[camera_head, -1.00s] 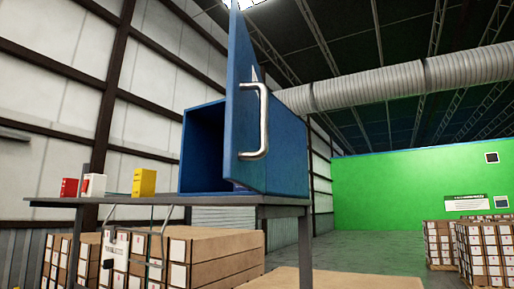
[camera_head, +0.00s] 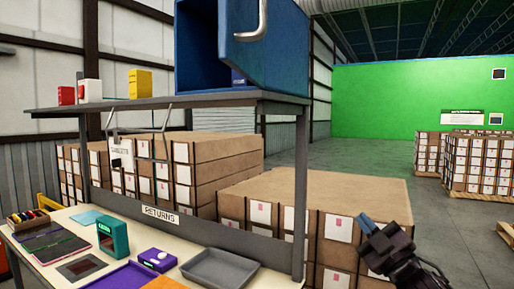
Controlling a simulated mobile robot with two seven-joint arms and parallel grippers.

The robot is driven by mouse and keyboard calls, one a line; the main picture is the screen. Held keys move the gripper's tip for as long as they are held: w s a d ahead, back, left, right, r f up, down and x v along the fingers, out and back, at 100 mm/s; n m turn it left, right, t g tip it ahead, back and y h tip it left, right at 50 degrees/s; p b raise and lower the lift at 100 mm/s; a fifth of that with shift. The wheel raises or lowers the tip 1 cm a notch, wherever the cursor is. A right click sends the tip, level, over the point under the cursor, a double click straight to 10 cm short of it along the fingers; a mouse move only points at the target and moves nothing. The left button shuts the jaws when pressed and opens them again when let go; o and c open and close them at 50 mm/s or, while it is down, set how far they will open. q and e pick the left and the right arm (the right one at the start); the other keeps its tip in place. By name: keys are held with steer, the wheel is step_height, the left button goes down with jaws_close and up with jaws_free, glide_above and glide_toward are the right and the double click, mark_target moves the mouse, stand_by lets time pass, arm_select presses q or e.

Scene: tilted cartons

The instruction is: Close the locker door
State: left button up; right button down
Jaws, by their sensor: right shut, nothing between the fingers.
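The blue locker (camera_head: 290,60) stands on the raised shelf, with its top cut off by the picture's upper edge. Its door (camera_head: 232,62) stands open, swung out to the right of the dark opening (camera_head: 197,55). The silver handle (camera_head: 261,22) on the door is only partly in view. My right gripper (camera_head: 367,224) is shut and empty at the lower right. In the picture it is below and to the right of the door, apart from it, in front of the cartons. My left gripper is not in view.
Red, white and yellow boxes (camera_head: 140,84) stand on the shelf (camera_head: 200,103) left of the locker. Below, a bench holds a grey tray (camera_head: 222,268), a teal device (camera_head: 113,236) and a purple device (camera_head: 157,260). Stacked cartons (camera_head: 300,190) fill the space behind.

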mark_target(240, 59)
steer(key=s+a+r+n+g+y, duration=0.2)
steer(key=r+n+y, duration=0.35)
steer(key=r, duration=0.25)
steer(key=s+a+r+n+g+y, duration=0.1)
steer(key=s+r+n+g+y, duration=0.1)
steer(key=r+n+y, duration=0.5)
steer(key=s+a+r+n+g+y, duration=0.2)
steer(key=r+n, duration=0.3)
steer(key=r, duration=0.5)
steer(key=s+a+r+n+g, duration=0.4)
steer(key=s+r+n+g, duration=0.9)
steer(key=n, duration=0.6)
steer(key=w+f+n+h, duration=0.2)
steer(key=w+f+h, duration=0.25)
steer(key=f, duration=0.25)
steer(key=a+p, duration=0.1)
steer(key=a, duration=0.3)
steer(key=w+a+p, duration=0.1)
steer(key=a, duration=0.4)
steer(key=a+p, duration=0.1)
steer(key=a, duration=0.4)
steer(key=shift+w+a+f, duration=0.15)
steer(key=shift+w+a, duration=0.1)
